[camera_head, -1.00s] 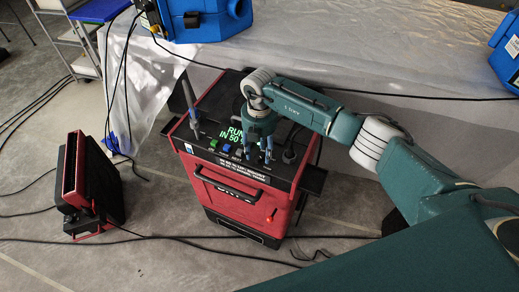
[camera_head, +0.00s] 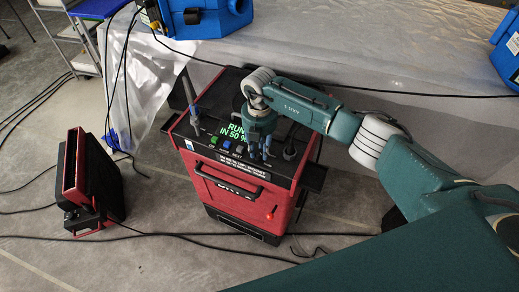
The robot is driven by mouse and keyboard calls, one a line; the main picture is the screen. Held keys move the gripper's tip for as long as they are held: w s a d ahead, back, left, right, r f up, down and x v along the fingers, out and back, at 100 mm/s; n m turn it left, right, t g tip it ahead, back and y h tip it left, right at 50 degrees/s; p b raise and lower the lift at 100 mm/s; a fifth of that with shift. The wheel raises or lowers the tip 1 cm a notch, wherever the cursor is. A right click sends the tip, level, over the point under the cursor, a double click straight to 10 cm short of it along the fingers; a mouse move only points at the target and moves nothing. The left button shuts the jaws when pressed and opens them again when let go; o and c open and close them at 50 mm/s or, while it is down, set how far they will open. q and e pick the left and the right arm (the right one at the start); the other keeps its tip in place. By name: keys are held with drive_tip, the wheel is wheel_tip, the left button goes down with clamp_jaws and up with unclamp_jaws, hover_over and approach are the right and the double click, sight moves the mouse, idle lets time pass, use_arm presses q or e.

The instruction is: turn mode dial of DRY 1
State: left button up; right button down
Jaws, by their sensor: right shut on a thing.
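A red dryer with a black top panel (camera_head: 232,190) stands on the floor in the middle of the head view. Its green display (camera_head: 236,132) reads "RUN IN 50 %", partly covered by my right arm. A green button (camera_head: 227,144) and a blue button (camera_head: 212,140) sit below the display. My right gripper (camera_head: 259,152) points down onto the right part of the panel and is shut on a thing. The mode dial is hidden by the gripper, so I cannot tell its angle. My left gripper is not in view.
A smaller red and black unit (camera_head: 88,180) stands on the floor at left. Blue machines (camera_head: 205,18) stand at the back on plastic sheeting (camera_head: 350,65). Black cables cross the floor around the dryer. Bare floor shows between the two red units.

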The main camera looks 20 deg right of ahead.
drive_tip(key=n+b, duration=0.3)
drive_tip(key=shift+w+d+f+n, duration=0.1)
drive_tip(key=shift+w+f+n, duration=0.05)
drive_tip(key=shift+n, duration=0.15)
drive_tip(key=n+b, duration=0.3)
drive_tip(key=shift+n, duration=0.4)
drive_tip(key=n+b, duration=0.3)
drive_tip(key=shift+b, duration=0.4)
drive_tip(key=n+b, duration=0.3)
drive_tip(key=n, duration=0.1)
drive_tip(key=n+b, duration=0.1)
drive_tip(key=n, duration=0.1)
drive_tip(key=n+b, duration=0.2)
drive_tip(key=shift+r+n+b, duration=0.2)
drive_tip(key=shift+n+b, duration=0.1)
drive_tip(key=shift+r+n+b, duration=0.15)
drive_tip(key=shift+n+b, duration=1.05)
drive_tip(key=shift+n, duration=1)
